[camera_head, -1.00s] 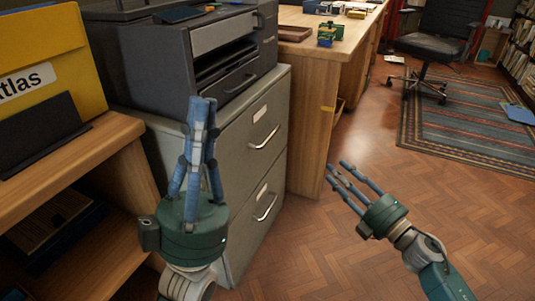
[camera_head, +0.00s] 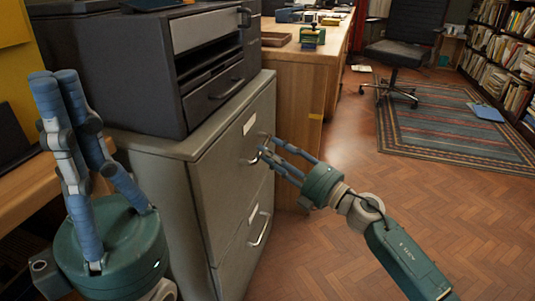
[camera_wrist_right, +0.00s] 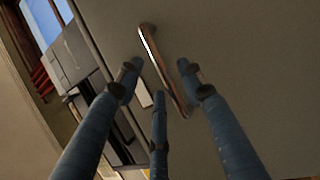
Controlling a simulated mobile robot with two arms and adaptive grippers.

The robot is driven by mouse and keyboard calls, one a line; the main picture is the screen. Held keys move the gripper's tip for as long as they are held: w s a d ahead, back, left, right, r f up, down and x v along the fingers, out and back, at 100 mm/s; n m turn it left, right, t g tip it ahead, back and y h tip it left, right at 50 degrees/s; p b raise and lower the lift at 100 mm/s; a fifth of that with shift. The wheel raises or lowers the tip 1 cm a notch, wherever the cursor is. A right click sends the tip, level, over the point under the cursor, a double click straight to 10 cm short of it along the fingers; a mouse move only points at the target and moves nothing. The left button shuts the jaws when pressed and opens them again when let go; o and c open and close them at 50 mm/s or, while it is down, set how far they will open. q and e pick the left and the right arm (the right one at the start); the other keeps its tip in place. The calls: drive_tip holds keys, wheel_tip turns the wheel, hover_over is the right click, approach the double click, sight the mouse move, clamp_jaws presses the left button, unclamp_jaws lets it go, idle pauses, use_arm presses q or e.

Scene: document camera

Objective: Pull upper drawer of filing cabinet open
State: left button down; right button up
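The grey filing cabinet (camera_head: 190,150) stands left of centre in the head view. Its upper drawer (camera_head: 225,170) looks flush with the front, as does its lower drawer (camera_head: 235,250). My right gripper (camera_head: 266,150) is at the upper drawer's handle, partly covering it. In the right wrist view, the metal handle (camera_wrist_right: 163,72) runs slanted between the spread fingers of my right gripper (camera_wrist_right: 158,90); contact is not clear. My left gripper (camera_head: 55,77) is empty, fingers pointing up with tips close together, left of the cabinet.
A dark printer-like device (camera_head: 150,70) sits on the cabinet. A wooden desk (camera_head: 300,85) stands behind it. A wooden shelf (camera_head: 40,185) is at the left, behind my left gripper. Open parquet floor (camera_head: 450,220) lies to the right, with a rug (camera_head: 440,120) and a chair (camera_head: 400,50).

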drive_tip(key=shift+x, duration=0.95)
drive_tip(key=shift+c, duration=0.5)
clamp_jaws()
